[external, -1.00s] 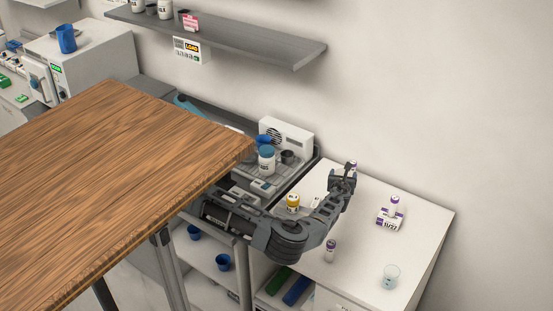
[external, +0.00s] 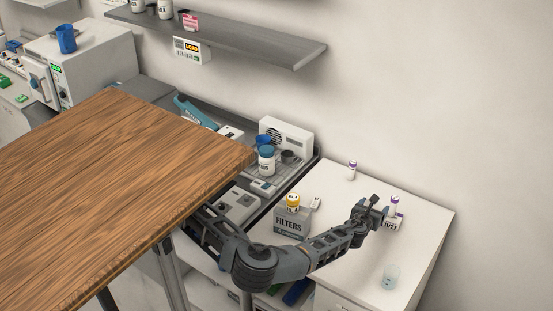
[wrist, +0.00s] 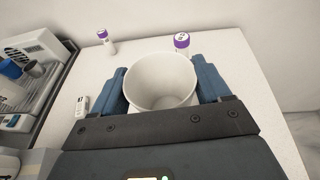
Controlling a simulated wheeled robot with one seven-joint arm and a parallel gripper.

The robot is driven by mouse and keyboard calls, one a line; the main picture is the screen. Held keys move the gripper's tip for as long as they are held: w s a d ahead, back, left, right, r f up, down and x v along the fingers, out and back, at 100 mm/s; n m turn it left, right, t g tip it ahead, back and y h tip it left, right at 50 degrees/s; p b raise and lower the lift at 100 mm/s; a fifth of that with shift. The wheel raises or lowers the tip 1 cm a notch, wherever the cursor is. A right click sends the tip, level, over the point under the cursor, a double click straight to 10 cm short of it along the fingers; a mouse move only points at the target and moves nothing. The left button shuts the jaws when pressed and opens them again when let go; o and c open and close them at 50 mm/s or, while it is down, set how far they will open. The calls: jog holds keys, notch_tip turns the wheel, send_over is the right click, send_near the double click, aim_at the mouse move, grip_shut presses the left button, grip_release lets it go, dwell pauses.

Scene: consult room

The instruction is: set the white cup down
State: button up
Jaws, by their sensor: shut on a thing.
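The white cup (wrist: 158,82) is in the wrist view, open end toward the camera, with an empty-looking inside. My gripper (wrist: 164,93) is shut on it, a blue finger on each side. How far the cup is above the counter is hard to tell.
Another purple-capped vial (external: 352,169) stands farther back. A clear glass (external: 390,277) is near the front right edge. A grey FILTERS box (external: 290,222) is at left.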

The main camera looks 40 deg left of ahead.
jog(key=s+d+m+h+b, duration=0.1)
jog(key=s+d+m+h, duration=0.3)
jog(key=s+d, duration=0.8)
jog(key=shift+h, duration=0.4)
jog(key=shift+w+a+f+p, duration=0.2)
jog(key=shift+w+a+f, duration=0.4)
jog(key=shift+w+f, duration=1.15)
jog(key=shift+w+a+f+p, duration=0.25)
jog(key=shift+w+a+f, duration=0.3)
jog(key=shift+w+f, duration=1.2)
jog(key=shift+w+a+f+p, duration=0.2)
jog(key=shift+w+a+f, duration=0.4)
jog(key=shift+w+f, duration=1.15)
jog(key=shift+s+f, duration=0.15)
jog(key=shift+f, duration=0.1)
jog(key=o, duration=1)
jog(key=shift+r, duration=0.15)
jog(key=v, duration=1.2)
jog(key=shift+r+b, duration=0.2)
jog(key=shift+b, duration=0.25)
